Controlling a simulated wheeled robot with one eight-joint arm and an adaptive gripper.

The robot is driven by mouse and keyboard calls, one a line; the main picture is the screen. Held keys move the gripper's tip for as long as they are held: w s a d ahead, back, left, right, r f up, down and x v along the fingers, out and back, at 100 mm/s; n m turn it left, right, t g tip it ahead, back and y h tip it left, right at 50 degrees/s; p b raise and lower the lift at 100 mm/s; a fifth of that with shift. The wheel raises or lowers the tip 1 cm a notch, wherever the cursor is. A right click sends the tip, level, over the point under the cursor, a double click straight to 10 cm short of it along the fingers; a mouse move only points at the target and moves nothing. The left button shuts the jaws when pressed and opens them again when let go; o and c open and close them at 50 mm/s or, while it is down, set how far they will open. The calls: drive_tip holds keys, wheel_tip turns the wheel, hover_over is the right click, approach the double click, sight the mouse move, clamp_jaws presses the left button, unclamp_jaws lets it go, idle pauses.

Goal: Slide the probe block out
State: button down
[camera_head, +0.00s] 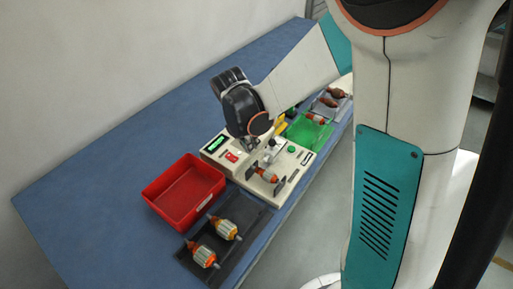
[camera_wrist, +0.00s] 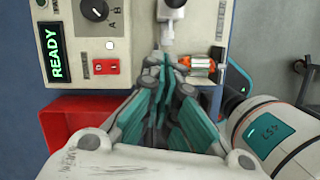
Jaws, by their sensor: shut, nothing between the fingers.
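My gripper (camera_wrist: 160,58) is shut and empty, hanging over the tester (camera_head: 245,163). In the wrist view its fingertips are just below a small white block with a metal stem (camera_wrist: 170,20), which looks like the probe block. I cannot tell whether they touch it. An armature with an orange winding (camera_wrist: 200,64) lies in the tester's holder, right of the fingertips. It also shows in the head view (camera_head: 267,175). The tester panel (camera_wrist: 90,62) has a lit READY display (camera_wrist: 54,52), a black A/B knob (camera_wrist: 94,10) and a red switch (camera_wrist: 105,67).
A red bin (camera_head: 184,191) stands left of the tester, empty as far as I see. A dark tray (camera_head: 248,206) holds two armatures in front. A green tray (camera_head: 308,132) and a grey tray with armatures (camera_head: 330,100) stand behind. The blue table (camera_head: 90,190) is bare at left.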

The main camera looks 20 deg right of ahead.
drive_tip(key=shift+p+v, duration=0.5)
drive_tip(key=shift+v, duration=1.85)
drive_tip(key=shift+s, duration=0.1)
drive_tip(key=s+d+r+m+t+y, duration=0.1)
drive_tip(key=s+r+m+t, duration=0.2)
drive_tip(key=s+r+m, duration=0.2)
drive_tip(key=s+d+r+m+t+y+b, duration=0.1)
drive_tip(key=s+r+m, duration=0.4)
drive_tip(key=s+m, duration=0.7)
drive_tip(key=d+m+t, duration=0.1)
drive_tip(key=m+t, duration=0.1)
drive_tip(key=m, duration=0.3)
drive_tip(key=shift+r+m+y, duration=0.3)
drive_tip(key=shift+r+m, duration=0.05)
drive_tip(key=shift+m, duration=0.05)
